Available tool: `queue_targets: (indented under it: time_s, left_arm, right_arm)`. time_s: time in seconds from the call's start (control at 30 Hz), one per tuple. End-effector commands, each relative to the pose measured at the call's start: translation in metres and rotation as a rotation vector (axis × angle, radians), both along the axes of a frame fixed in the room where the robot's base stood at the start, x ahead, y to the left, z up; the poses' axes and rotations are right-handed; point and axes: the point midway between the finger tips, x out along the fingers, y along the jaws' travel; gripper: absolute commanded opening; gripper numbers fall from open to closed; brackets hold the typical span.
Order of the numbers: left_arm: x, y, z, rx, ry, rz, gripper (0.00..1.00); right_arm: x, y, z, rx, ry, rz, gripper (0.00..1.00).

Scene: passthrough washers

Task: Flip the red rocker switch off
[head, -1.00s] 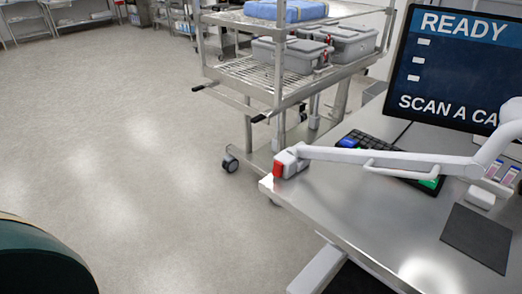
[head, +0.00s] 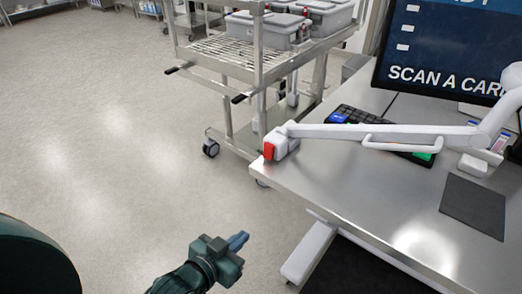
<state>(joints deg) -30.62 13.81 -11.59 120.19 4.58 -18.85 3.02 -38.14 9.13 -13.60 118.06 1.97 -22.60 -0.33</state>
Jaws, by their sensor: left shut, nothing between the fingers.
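The red rocker switch (head: 269,151) is on the end of a small white box (head: 281,139) at the near-left corner of the steel table, at the end of a white jointed arm. Which way the rocker is tilted is too small to tell. My left gripper (head: 240,241) is at the bottom centre, over the floor, left of the table and apart from the switch. Its blue fingers are together and empty, pointing right and slightly up. My right gripper is not in view.
The white jointed arm (head: 390,131) spans the steel table (head: 360,190). A keyboard (head: 350,117), a monitor (head: 440,50) and a dark mat (head: 474,209) are on the table. A wire cart (head: 225,55) with grey bins stands behind. The floor at left is clear.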

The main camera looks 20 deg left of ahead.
Motion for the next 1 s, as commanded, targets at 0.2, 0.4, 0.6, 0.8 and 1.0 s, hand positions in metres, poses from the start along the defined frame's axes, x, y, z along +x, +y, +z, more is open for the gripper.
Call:
queue_targets:
  time_s: [0.2, 0.4, 0.6, 0.8, 1.0]
  left_arm:
    - [0.08, 0.03, 0.11, -0.1, -0.42, -0.039, 0.0]
    - [0.09, 0.035, 0.158, -0.145, -0.542, -0.065, 0.0]
    - [0.09, 0.035, 0.158, -0.145, -0.54, -0.064, 0.0]
    - [0.096, 0.034, 0.159, -0.144, -0.54, -0.063, 0.0]
    - [0.125, 0.023, 0.166, -0.144, -0.542, -0.063, 0.0]
  right_arm:
    - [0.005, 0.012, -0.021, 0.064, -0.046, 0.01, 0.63]
    - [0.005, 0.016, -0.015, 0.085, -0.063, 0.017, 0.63]
    - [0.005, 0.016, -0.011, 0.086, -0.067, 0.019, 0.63]
    - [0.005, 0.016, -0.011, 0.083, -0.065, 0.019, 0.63]
    - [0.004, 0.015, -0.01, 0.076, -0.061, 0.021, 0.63]
